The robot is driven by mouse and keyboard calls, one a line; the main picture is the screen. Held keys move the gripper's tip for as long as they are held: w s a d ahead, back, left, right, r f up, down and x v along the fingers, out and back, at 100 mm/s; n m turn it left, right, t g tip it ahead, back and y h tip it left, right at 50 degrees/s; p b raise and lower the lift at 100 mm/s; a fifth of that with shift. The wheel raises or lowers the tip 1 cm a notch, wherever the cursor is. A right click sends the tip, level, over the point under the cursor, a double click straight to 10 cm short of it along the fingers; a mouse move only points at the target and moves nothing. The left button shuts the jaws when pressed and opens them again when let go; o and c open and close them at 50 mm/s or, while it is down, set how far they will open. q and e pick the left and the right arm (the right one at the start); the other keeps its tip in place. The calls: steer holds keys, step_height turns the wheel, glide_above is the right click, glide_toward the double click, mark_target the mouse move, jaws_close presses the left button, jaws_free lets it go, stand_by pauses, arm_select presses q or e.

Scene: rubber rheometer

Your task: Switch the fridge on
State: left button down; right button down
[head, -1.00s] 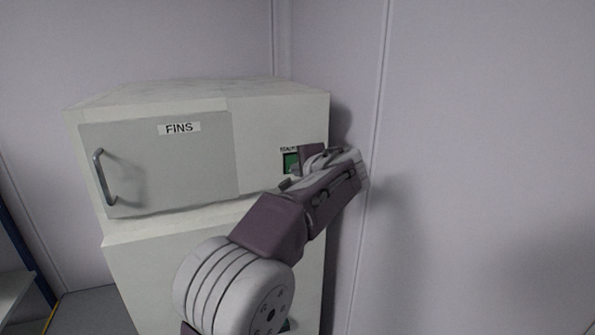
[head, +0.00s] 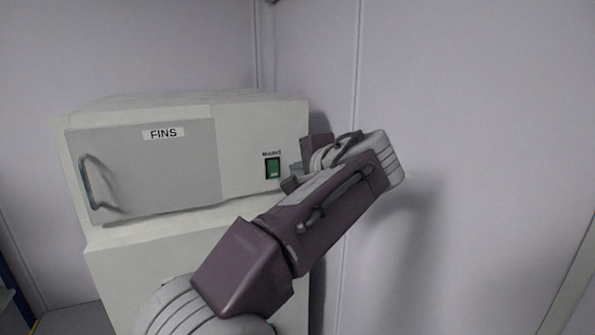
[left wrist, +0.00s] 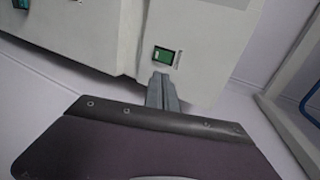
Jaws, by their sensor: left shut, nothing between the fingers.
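The fridge (head: 150,247) is a pale box with a grey door (head: 150,175) labelled FINS and a bar handle on its left. Its green rocker switch (head: 273,168) is on the right part of the front face, under a small dark label. The switch also shows in the left wrist view (left wrist: 164,56), just beyond the fingertips. My left gripper (head: 291,183) is shut and empty, a little right of and below the switch in the head view. In the left wrist view its closed fingers (left wrist: 162,80) point at the switch's lower edge; I cannot tell whether they touch. My right gripper is not in view.
A pale wall (head: 470,150) stands close to the fridge's right side, beside my left arm. The fridge handle (head: 88,183) sticks out at the left. A blue-framed thing (left wrist: 312,92) shows at the right of the left wrist view.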

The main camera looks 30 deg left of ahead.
arm_select(q)
step_height(320, 180, down, 5)
steer(key=m+b, duration=0.1)
steer(key=m, duration=0.5)
steer(key=m+t+y, duration=0.1)
steer(key=m, duration=0.5)
steer(key=m+y+b, duration=0.1)
steer(key=m, duration=0.5)
steer(key=shift+s+f+t+b, duration=0.15)
steer(key=shift+t+b, duration=0.2)
steer(key=shift+t, duration=0.05)
